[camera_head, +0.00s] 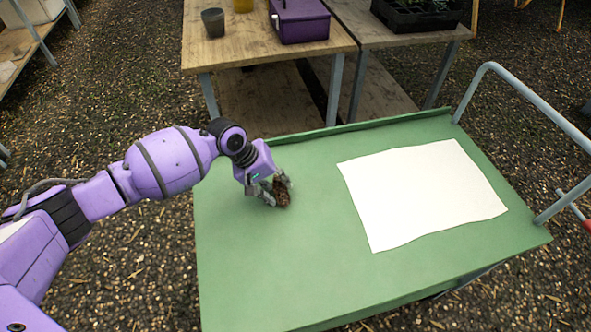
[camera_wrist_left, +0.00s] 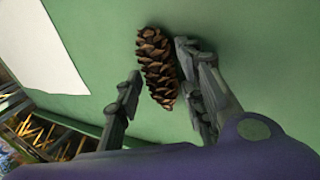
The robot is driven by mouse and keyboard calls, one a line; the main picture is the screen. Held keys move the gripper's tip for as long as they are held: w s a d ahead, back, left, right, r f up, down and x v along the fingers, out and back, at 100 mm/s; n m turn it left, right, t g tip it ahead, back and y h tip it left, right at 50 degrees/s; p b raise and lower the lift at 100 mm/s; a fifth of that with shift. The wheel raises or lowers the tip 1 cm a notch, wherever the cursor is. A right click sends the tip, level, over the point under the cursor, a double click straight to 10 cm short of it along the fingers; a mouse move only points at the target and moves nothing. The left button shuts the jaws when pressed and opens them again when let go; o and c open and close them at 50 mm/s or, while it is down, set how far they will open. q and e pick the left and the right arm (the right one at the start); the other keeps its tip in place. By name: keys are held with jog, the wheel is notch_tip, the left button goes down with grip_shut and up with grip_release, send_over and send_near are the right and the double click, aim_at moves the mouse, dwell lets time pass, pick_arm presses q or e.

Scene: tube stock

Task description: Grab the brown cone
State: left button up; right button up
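The brown cone (camera_head: 283,194) is a pine cone with open scales on the green cart top (camera_head: 245,270). In the left wrist view the cone (camera_wrist_left: 156,68) lies between the two fingers of my left gripper (camera_wrist_left: 158,82). It is close to or against the right finger, and a gap shows between it and the left finger. My left gripper (camera_head: 272,188) is open around the cone, low over the cart top. In the head view the fingers hide part of the cone. My right gripper is in neither view.
A white sheet (camera_head: 422,193) lies on the right of the cart top, beside a grey rail handle (camera_head: 530,105). The front left of the top is bare. Behind stands a wooden table (camera_head: 235,52) with a purple box (camera_head: 299,20) and a dark pot (camera_head: 213,22).

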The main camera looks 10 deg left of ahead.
pick_arm(q)
jog(key=c, duration=0.8)
jog(key=shift+r, duration=0.1)
